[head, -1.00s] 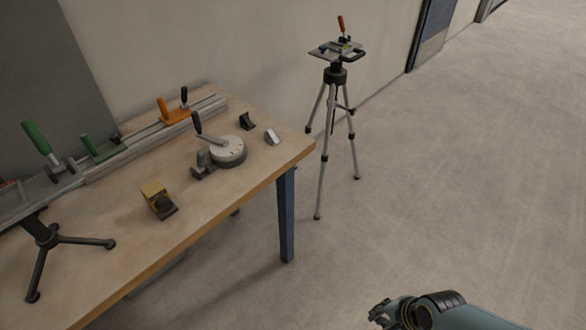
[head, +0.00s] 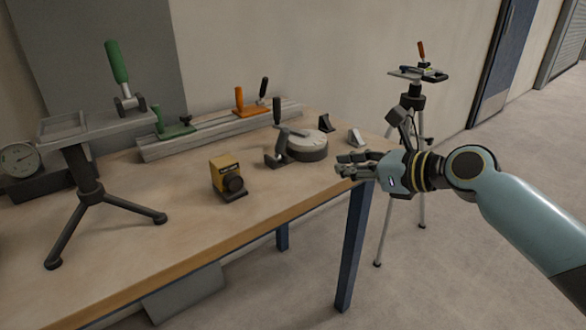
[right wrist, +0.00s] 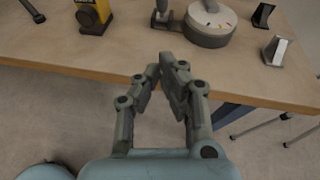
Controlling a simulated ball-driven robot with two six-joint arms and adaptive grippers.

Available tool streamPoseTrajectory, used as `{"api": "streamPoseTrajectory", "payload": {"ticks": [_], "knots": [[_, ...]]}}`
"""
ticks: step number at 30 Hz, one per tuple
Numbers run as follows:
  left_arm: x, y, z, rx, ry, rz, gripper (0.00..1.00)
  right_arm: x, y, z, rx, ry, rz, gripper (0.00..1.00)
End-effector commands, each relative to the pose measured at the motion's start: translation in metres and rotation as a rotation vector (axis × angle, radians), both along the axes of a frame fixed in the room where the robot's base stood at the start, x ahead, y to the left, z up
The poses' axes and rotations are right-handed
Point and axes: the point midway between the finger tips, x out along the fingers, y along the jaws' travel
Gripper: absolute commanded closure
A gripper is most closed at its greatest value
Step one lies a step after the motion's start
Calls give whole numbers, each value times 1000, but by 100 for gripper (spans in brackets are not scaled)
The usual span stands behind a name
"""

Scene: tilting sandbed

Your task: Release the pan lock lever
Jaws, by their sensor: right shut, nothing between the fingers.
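A round grey dial-like base (head: 308,147) sits near the table's right end, with a black-handled lever (head: 277,110) standing at its left side. The base also shows at the top of the right wrist view (right wrist: 209,24), where the lever's handle is out of frame. I cannot tell for sure which lever is the pan lock. My right gripper (head: 346,165) is shut and empty, just right of and nearer than the base, by the table's edge. In the right wrist view its fingers (right wrist: 160,70) point towards the table edge, apart from the base. My left gripper is out of view.
The wooden table (head: 180,235) also holds a yellow block (head: 225,173), a rail with green (head: 176,130) and orange (head: 240,103) clamps, a small tripod stand (head: 88,190) with a green handle, and a gauge (head: 19,159). A tall tripod (head: 414,100) stands behind my right arm.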

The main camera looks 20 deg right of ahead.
Motion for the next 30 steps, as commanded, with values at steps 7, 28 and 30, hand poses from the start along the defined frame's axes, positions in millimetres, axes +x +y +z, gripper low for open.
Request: {"api": "streamPoseTrajectory", "payload": {"ticks": [7,28,30], "knots": [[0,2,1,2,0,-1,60,1,0,1,-1,-2,-1,100],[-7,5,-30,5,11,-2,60,84,45,-37,2,-1,0,100],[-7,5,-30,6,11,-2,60,93,51,-30,1,-4,0,100]]}}
